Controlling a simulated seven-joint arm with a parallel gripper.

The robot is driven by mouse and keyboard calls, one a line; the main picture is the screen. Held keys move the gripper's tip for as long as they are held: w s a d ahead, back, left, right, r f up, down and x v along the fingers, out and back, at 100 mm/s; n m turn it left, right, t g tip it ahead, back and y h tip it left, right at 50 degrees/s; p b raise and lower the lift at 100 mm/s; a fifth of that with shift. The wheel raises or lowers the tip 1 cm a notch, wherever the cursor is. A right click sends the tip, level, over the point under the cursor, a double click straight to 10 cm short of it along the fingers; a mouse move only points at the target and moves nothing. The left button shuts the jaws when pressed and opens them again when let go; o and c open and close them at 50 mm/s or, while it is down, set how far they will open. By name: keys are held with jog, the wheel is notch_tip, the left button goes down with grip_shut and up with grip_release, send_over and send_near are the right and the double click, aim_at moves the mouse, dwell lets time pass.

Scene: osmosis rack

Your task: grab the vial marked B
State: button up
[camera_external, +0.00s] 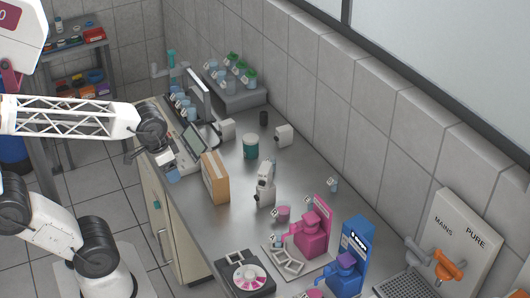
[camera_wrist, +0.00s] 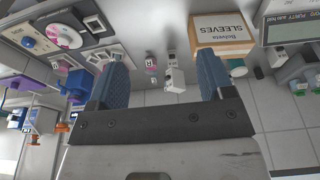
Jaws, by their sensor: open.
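I cannot make out a letter B on any vial. Small labelled containers stand on the steel bench (camera_external: 240,150): a small vial (camera_external: 333,185) near the wall, a row of blue vials (camera_external: 183,100) at the back left, and green-capped jars (camera_external: 233,72) on a raised stand. In the wrist view a small labelled vial (camera_wrist: 151,62) shows between the fingers, its letter too small to read. My gripper (camera_wrist: 162,68) is open and empty, its two blue fingers wide apart.
A cardboard sleeves box (camera_external: 215,177) stands near the bench's left edge. A pink device (camera_external: 312,232), a blue device (camera_external: 350,258) and a disc-topped device (camera_external: 246,278) fill the front. A teal-labelled tub (camera_external: 250,146) stands mid-bench. Bare steel shows around it.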

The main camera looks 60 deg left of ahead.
jog(key=w+v, duration=0.1)
jog(key=v, duration=0.3)
jog(key=w+d+r+n+g+h, duration=0.1)
jog(key=w+d+r+n+h, duration=0.15)
jog(key=w, duration=0.65)
jog(key=w+d+r+n+h, duration=0.15)
jog(key=w+n, duration=0.25)
jog(key=w, duration=0.5)
jog(key=w+d+r+n+g+h, duration=0.1)
jog(key=w+r+n+h, duration=0.2)
jog(key=w, duration=0.6)
jog(key=w+a+f+n+t+h, duration=0.1)
jog(key=w+f+n+h, duration=0.15)
jog(key=w, duration=0.65)
jog(key=w+a+f+n+h, duration=0.1)
jog(key=w+n, duration=0.3)
jog(key=w, duration=0.4)
jog(key=w+a+f+n+t+h, duration=0.15)
jog(key=w+n, duration=0.25)
jog(key=w, duration=0.5)
jog(key=h, duration=0.1)
send_near(333, 185)
jog(key=shift+w+d+f+g, duration=0.2)
jog(key=shift+w+d+f, duration=0.25)
jog(key=shift+d, duration=0.15)
jog(key=shift+w+d+f+g, duration=0.15)
jog(key=shift+w+d+f, duration=0.25)
jog(key=shift+d, duration=0.2)
jog(key=shift+d, duration=0.15)
jog(key=shift+x, duration=1.2)
